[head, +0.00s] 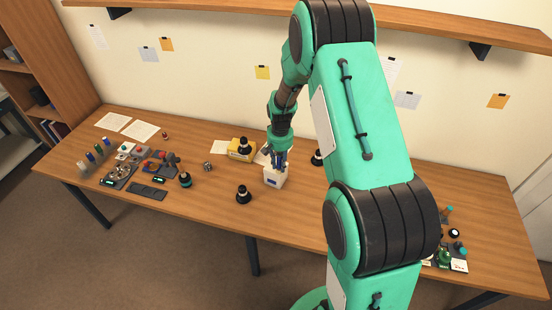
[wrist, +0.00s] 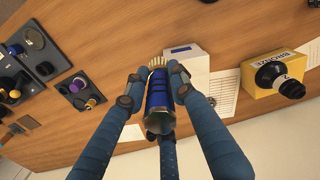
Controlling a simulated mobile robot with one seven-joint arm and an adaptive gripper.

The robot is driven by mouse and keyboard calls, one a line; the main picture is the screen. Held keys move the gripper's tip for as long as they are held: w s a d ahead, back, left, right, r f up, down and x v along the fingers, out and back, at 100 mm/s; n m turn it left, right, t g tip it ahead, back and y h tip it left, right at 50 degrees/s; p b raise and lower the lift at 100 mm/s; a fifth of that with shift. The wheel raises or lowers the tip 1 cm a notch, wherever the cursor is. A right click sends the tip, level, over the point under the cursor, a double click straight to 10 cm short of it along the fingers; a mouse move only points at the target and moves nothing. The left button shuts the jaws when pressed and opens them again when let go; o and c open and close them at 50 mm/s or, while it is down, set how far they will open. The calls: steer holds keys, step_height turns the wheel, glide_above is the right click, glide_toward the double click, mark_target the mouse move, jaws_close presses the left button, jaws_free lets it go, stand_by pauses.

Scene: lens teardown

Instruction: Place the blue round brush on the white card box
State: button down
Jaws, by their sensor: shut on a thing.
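My gripper (wrist: 156,90) is shut on the blue round brush (wrist: 158,99), with fingers on both sides of its ribbed blue body. Its pale bristle end is at the top in the wrist view, beside the left edge of the white card box (wrist: 193,67). In the head view, my gripper (head: 279,160) is right over the white card box (head: 274,179), which stands on the table with a blue label on its front. The brush is hard to make out there. I cannot tell whether the brush touches the box.
A yellow box (wrist: 283,97) with a black lens part on it stands near the white box, with paper (wrist: 223,93) between them. A black lens part (head: 243,195) stands in front to the left. Trays with small parts (head: 120,172) fill the table's left end.

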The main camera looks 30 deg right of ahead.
steer(key=w, duration=0.2)
steer(key=w+d, duration=0.1)
steer(key=w, duration=0.1)
steer(key=w+d, duration=0.1)
steer(key=w, duration=0.2)
steer(key=shift+d+f, duration=0.1)
steer(key=shift+f, duration=0.25)
steer(key=shift+f+p, duration=0.3)
steer(key=shift+f, duration=1.45)
steer(key=shift+f, duration=0.1)
steer(key=c, duration=1.5)
jaws_free()
steer(key=shift+o, duration=0.2)
step_height(320, 180, up, 12)
